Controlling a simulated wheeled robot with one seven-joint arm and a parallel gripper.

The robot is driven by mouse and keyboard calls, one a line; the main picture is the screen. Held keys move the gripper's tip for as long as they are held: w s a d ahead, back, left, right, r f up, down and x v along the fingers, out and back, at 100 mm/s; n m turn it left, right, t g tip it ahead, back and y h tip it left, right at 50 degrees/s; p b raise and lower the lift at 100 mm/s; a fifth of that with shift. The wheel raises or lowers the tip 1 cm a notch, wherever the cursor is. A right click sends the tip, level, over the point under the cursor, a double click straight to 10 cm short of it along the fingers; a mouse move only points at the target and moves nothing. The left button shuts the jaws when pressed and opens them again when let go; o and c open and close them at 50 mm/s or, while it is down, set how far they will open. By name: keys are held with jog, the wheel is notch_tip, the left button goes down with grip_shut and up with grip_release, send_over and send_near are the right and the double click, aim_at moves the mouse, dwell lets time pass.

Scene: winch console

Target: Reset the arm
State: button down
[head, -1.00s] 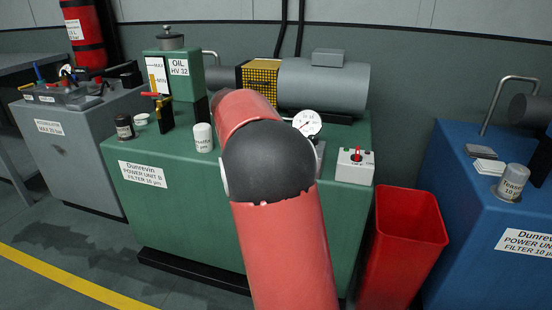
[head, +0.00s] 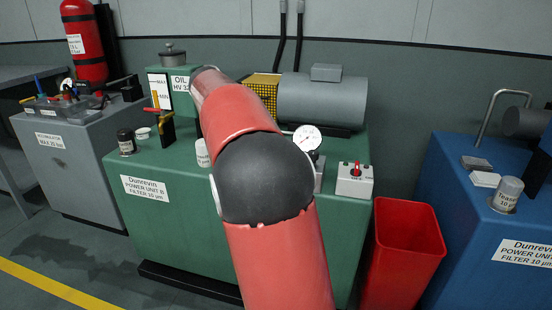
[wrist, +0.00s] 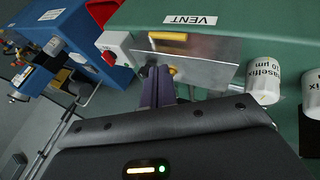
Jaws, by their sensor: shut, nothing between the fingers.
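My arm, red with a black joint, reaches over the green power unit (head: 150,215) in the head view and hides my gripper there. In the wrist view my gripper (wrist: 158,72) shows as dark purplish fingers closed together, with nothing held. The fingertips are in front of a grey metal plate (wrist: 210,68) on the green top, near a yellow handle (wrist: 168,36) and a VENT label (wrist: 190,20). I cannot tell whether they touch the plate. A white box with a red knob (head: 355,180) sits at the unit's right; it also shows in the wrist view (wrist: 115,52).
A white jar (wrist: 263,80) is right of my fingers. A red bin (head: 400,255) and a blue unit (head: 465,220) are to the right.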

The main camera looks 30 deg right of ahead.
jog(key=s+a+f+n+t+y, duration=0.1)
jog(key=s+a+n+t+y, duration=0.35)
jog(key=s+a, duration=0.8)
jog(key=s+a+f+n+t+y, duration=0.1)
jog(key=s+a+f+n, duration=0.1)
jog(key=s+a+f, duration=0.2)
jog(key=s+a+f+n+t+y, duration=0.1)
jog(key=s+a+f, duration=0.3)
jog(key=s, duration=0.4)
jog(key=shift+s+a+f+n+y, duration=0.3)
jog(key=shift+f+n, duration=0.25)
jog(key=shift+n, duration=0.3)
